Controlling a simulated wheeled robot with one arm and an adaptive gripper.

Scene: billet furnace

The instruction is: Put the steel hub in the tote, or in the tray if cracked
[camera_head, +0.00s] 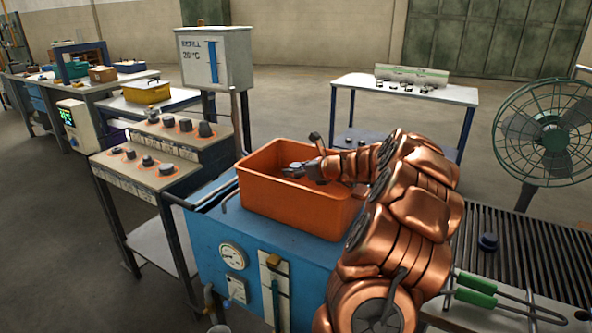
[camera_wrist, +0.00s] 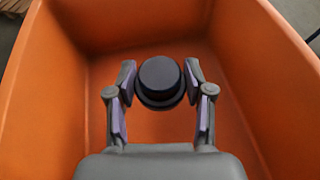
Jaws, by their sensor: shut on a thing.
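The steel hub (camera_wrist: 160,82) is a dark round stepped disc between my two fingers in the wrist view. My gripper (camera_wrist: 160,84) is shut on it, one finger on each side. In the head view my gripper (camera_head: 295,169) reaches over the orange tote (camera_head: 290,207), and the hub there is small and partly hidden. The orange tote (camera_wrist: 60,115) surrounds the hub in the wrist view, with its floor below. The hub seems to be held above that floor. I see no crack on the face in view, but it is dark and small.
The tote stands on a blue cabinet (camera_head: 262,245) with a gauge. Stepped shelves (camera_head: 160,160) with several dark parts stand to the left. A yellow bin (camera_head: 146,92) is behind them. A dark part (camera_head: 488,242) lies on the slatted surface at right, near green-handled tongs (camera_head: 475,290). A fan (camera_head: 553,130) stands behind.

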